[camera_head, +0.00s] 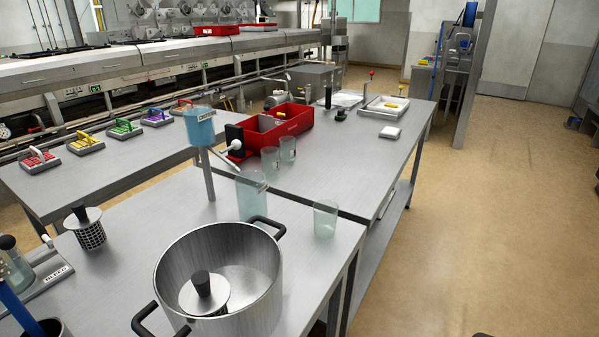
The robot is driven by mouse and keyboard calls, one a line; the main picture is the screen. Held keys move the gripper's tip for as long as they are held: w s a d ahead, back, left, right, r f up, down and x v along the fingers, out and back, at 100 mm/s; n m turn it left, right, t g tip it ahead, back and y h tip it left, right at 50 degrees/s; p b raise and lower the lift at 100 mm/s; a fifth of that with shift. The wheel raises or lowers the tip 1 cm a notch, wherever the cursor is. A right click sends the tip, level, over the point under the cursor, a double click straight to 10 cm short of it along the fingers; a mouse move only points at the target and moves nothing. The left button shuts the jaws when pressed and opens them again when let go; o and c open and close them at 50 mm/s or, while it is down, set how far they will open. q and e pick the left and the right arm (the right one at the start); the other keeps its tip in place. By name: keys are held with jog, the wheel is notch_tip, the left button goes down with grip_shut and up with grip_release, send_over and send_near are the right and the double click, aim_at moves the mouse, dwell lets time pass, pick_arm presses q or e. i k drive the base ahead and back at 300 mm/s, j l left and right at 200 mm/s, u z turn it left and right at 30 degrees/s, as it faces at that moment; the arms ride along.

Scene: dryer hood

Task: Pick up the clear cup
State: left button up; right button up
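A clear cup (325,219) stands upright near the right edge of the near metal table. A taller clear vessel (251,196) stands to its left, behind the pot. Two smaller clear cups, one on the left (270,161) and one on the right (288,149), stand on the far table by the red bin. I cannot tell from this view which one is the clear cup of the task. Neither of my grippers shows in the view.
A large metal pot (222,262) with black handles fills the near table's front, close to the clear cup. A blue container (199,127) sits on a metal post. A red bin (289,124) stands on the far table (345,165). Open floor (470,230) lies right.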

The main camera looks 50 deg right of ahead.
aim_at(324, 212)
jog(key=z, duration=1.7)
